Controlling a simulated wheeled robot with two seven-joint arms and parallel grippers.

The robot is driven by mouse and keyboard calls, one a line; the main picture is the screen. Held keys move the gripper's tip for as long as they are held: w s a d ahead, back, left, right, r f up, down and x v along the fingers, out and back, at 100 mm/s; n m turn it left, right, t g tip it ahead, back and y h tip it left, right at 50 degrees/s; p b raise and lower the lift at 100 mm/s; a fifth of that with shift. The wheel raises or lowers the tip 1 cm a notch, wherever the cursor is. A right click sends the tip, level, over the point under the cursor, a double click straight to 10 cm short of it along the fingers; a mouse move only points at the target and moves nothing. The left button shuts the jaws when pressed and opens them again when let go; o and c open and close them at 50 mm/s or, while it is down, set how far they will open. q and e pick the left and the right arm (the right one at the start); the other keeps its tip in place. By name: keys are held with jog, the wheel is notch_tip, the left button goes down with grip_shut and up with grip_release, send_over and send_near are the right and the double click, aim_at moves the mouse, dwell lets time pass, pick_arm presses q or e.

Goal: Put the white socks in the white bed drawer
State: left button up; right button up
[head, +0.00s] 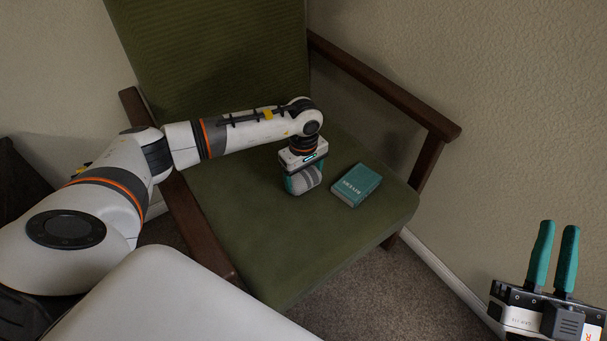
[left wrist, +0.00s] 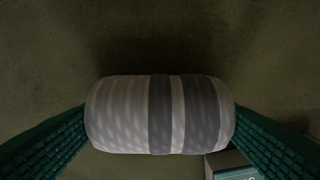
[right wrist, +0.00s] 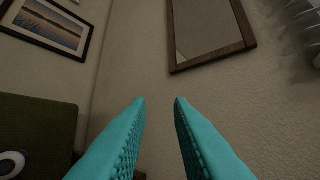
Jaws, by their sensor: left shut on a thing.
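A rolled pair of white socks (head: 307,180) with grey stripes is between the fingers of my left gripper (head: 304,181), over the green chair seat. In the left wrist view the white socks (left wrist: 125,113) fill the space between the two teal fingers, which press on both ends. I cannot tell whether the roll still touches the seat. My right gripper (head: 556,262) is at the lower right of the head view, fingers pointing up, apart and empty; its fingers (right wrist: 160,135) also show in the right wrist view. No white bed drawer is in view.
A teal book (head: 357,185) lies on the green armchair (head: 240,228) just right of the socks; its corner shows in the left wrist view (left wrist: 230,165). Wooden armrests (head: 385,80) flank the seat. A wall (head: 520,100) stands close on the right, with frames (right wrist: 45,28) hanging.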

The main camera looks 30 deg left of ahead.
pick_arm(q)
jog(key=o, duration=1)
jog(key=shift+r, duration=0.1)
